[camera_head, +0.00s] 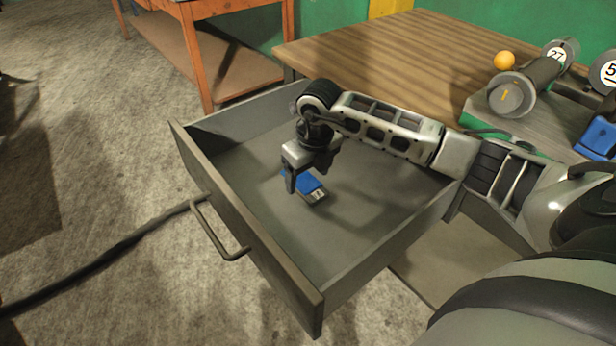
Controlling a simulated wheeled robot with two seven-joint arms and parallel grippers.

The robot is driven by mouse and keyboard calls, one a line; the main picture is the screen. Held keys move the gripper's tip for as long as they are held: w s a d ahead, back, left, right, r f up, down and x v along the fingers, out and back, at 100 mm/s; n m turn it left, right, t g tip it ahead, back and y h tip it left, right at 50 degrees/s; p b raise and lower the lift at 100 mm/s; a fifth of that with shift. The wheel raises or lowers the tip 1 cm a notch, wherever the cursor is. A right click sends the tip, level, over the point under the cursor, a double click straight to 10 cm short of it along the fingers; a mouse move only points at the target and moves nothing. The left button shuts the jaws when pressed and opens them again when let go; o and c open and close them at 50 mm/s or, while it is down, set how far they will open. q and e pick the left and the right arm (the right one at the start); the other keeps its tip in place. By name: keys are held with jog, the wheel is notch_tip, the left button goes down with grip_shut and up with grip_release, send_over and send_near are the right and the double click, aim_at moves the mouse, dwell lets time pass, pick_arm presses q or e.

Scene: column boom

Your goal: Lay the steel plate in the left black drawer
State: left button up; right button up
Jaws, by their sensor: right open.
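The dark grey-black drawer (232,212) is pulled open, with its bar handle on the front panel at the left. A small blue and silver-grey piece (314,195) with a light mark lies on the drawer floor. I cannot tell for certain that it is the steel plate, and no other plain steel plate is clear in view. My right gripper (297,188) points down inside the drawer, open, just over the left end of this piece and partly hiding it. I cannot tell whether the fingers touch it. My left gripper is not in view.
A wooden tabletop (390,55) stands behind the drawer. Grey cylinders (530,85) with number labels, an orange ball (504,61) and a blue object (597,138) sit at the right. A dark cable (100,255) crosses the floor. An orange bench (190,45) stands behind.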

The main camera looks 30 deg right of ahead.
pick_arm(q)
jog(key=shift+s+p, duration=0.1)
jog(key=shift+p, duration=0.3)
pick_arm(e)
notch_tip(320, 180, up, 10)
jog(key=s, duration=0.1)
jog(key=shift+s+r, duration=0.2)
jog(key=shift+s, duration=0.1)
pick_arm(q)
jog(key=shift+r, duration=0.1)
pick_arm(e)
jog(key=shift+d, duration=0.1)
